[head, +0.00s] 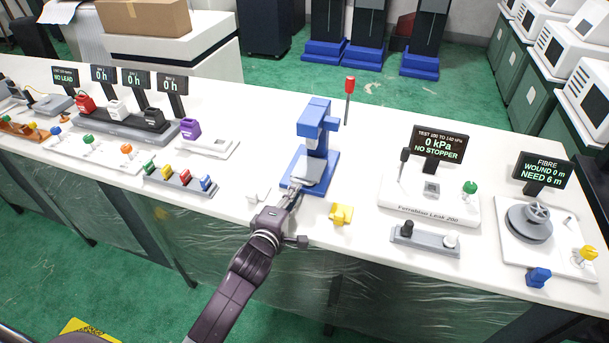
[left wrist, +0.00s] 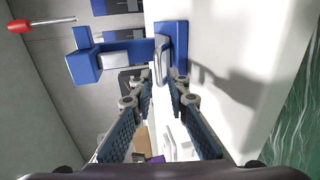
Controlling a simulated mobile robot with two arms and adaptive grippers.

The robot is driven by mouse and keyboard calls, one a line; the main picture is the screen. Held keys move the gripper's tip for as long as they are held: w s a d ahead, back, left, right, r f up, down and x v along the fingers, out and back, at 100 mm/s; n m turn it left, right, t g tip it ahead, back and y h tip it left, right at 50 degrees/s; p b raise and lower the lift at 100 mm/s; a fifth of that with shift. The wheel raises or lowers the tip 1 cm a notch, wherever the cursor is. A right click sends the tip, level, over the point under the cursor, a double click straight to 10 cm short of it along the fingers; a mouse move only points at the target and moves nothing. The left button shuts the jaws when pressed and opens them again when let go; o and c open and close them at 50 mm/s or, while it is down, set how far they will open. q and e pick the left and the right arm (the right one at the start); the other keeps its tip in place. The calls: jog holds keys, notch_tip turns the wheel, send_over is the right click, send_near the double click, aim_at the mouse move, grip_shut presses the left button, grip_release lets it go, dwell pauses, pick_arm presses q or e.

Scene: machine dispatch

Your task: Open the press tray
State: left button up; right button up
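The blue press (head: 315,135) stands on the white bench, with a blue column, an overhanging head and a red-topped lever at its right. Its light grey tray (head: 308,173) lies low at the front of the blue base. My left gripper (head: 292,197) is at the front edge of the tray. In the left wrist view the fingers of the left gripper (left wrist: 162,88) are apart, and the grey tray (left wrist: 161,62) shows just beyond and between their tips. I cannot tell whether they touch it. My right gripper is in neither view.
A yellow part (head: 341,213) stands right of the press, and a small white piece (head: 258,195) left of it. A leak tester (head: 430,200) is further right. A rack of coloured parts (head: 180,180) is at left. The bench behind the press is mostly clear.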

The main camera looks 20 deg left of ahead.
aim_at(301, 182)
pick_arm(q)
jog(key=shift+w+r, duration=0.1)
jog(key=shift+w, duration=0.3)
jog(key=x, duration=0.3)
jog(key=shift+w, duration=0.1)
jog(key=shift+x, duration=1.15)
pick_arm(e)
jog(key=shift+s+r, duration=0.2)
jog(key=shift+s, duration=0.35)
pick_arm(q)
grip_shut()
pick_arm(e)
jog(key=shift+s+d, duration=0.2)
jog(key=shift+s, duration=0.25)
